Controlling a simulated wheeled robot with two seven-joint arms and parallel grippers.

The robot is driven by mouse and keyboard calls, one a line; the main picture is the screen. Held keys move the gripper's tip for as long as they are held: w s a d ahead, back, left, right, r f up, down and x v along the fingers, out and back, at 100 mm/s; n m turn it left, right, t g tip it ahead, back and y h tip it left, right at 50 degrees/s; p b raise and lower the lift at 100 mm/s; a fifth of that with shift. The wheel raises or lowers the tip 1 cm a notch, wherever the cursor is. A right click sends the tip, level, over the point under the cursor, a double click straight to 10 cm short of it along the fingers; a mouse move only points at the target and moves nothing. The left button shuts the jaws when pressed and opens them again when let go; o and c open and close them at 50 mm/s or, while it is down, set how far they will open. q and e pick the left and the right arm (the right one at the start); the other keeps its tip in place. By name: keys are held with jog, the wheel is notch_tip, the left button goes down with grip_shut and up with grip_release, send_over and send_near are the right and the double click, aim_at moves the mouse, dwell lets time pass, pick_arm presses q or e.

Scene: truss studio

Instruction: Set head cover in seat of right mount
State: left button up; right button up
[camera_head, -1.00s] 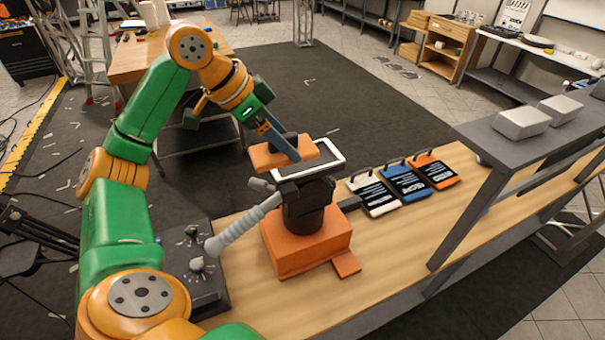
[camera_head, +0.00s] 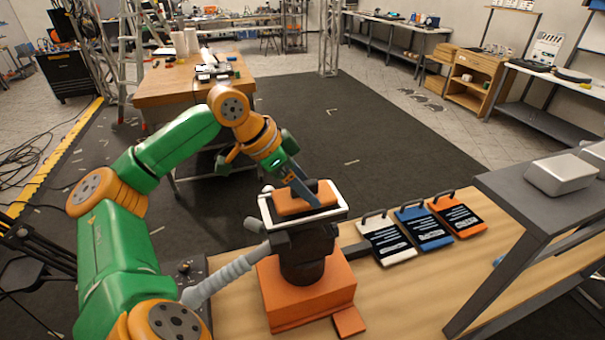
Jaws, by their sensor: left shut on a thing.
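The head cover (camera_head: 290,206) is an orange block with a dark grip on top. My left gripper (camera_head: 309,194) points down at it, shut on its grip. The cover is over the white-rimmed seat (camera_head: 267,211) of the mount and lines up with it inside the rim. I cannot tell whether it is fully down. The mount (camera_head: 307,262) has a black body, a grey ribbed handle (camera_head: 232,271) to the left and an orange base (camera_head: 300,304) on the bench. Only this one mount shows. My right gripper is not in view.
White (camera_head: 386,240), blue (camera_head: 424,228) and orange (camera_head: 456,215) tags with black labels lie right of the mount on the wooden bench (camera_head: 420,285). A grey raised shelf (camera_head: 520,195) stands at the right. A wooden table (camera_head: 190,85) stands behind my left arm.

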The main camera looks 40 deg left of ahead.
pick_arm(q)
jog(key=shift+s+r, duration=0.2)
jog(key=shift+s, duration=0.35)
jog(key=shift+w+f+p, duration=0.1)
jog(key=shift+w+p, duration=0.2)
jog(key=shift+w, duration=0.1)
jog(key=shift+s, duration=0.1)
jog(key=shift+f+b, duration=0.55)
dwell(0.3)
